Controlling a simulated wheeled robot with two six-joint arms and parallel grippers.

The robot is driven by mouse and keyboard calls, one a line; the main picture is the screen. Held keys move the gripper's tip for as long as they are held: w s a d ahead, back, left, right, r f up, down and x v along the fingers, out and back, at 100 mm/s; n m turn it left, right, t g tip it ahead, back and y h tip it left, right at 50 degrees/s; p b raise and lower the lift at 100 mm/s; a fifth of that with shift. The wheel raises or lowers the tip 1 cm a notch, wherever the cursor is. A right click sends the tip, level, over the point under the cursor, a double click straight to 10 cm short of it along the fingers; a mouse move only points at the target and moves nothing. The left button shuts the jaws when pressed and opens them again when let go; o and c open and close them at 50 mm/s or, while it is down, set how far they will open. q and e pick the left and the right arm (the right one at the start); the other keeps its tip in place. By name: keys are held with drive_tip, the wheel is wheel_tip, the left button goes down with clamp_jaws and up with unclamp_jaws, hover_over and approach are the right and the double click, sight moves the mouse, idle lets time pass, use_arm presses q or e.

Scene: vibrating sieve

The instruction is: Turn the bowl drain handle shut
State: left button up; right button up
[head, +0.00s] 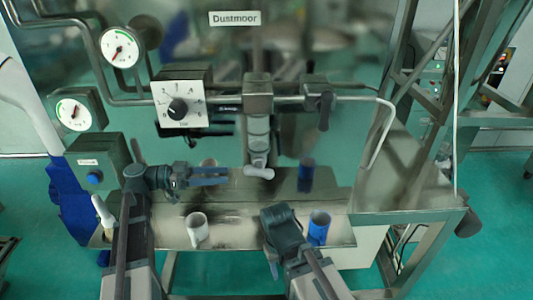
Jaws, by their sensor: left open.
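A pale grey lever (259,173), which looks like the bowl drain handle, sits at the lower end of the upright filter bowl (258,135). My left gripper (225,176) reaches in from the left at about the lever's height. Its dark fingers are open, point right and are empty. A small gap shows between the fingertips and the lever. My right arm comes up from the bottom, and its dark end (282,230) is below and right of the lever. Its fingers cannot be made out.
A white mug (197,229) and a blue mug (318,228) stand on the steel ledge below. Above are a dial knob box (180,104), a black-handled valve (325,107), pipes and round gauges (121,47). The panel behind reflects the mugs.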

sight(267, 171)
use_arm(q)
drive_tip(key=d, duration=0.9)
drive_tip(key=w+d, duration=0.1)
drive_tip(key=d, duration=0.3)
drive_tip(key=shift+d+r, duration=0.15)
drive_tip(key=shift+d, duration=0.2)
clamp_jaws()
